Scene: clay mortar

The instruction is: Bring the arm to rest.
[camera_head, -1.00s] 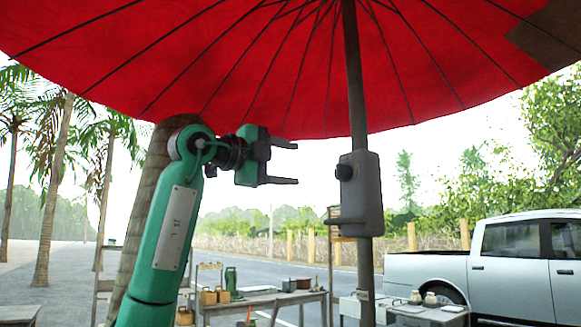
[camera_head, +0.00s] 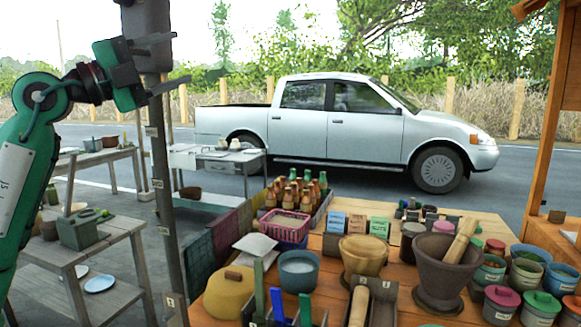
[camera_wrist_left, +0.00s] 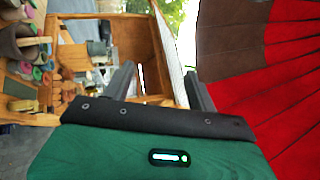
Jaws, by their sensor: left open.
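My left gripper (camera_head: 172,64) is raised at the upper left of the head view, its two dark fingers apart and nothing between them. Its green arm (camera_head: 25,150) comes up from the left edge. The fingers overlap the grey pole with its box (camera_head: 148,30) in the picture; I cannot tell whether they touch. In the left wrist view the gripper (camera_wrist_left: 158,85) also shows its fingers spread and empty, with a wooden stall and red umbrella cloth beyond. My right gripper is not in view.
A wooden stall table (camera_head: 400,270) below holds a clay mortar with a pestle (camera_head: 447,265), bowls, lidded pots, bottles and a pink basket (camera_head: 285,227). A grey side table (camera_head: 100,240) stands at left. A silver pickup (camera_head: 345,130) is parked behind. A red umbrella (camera_wrist_left: 260,60) shows in the wrist view.

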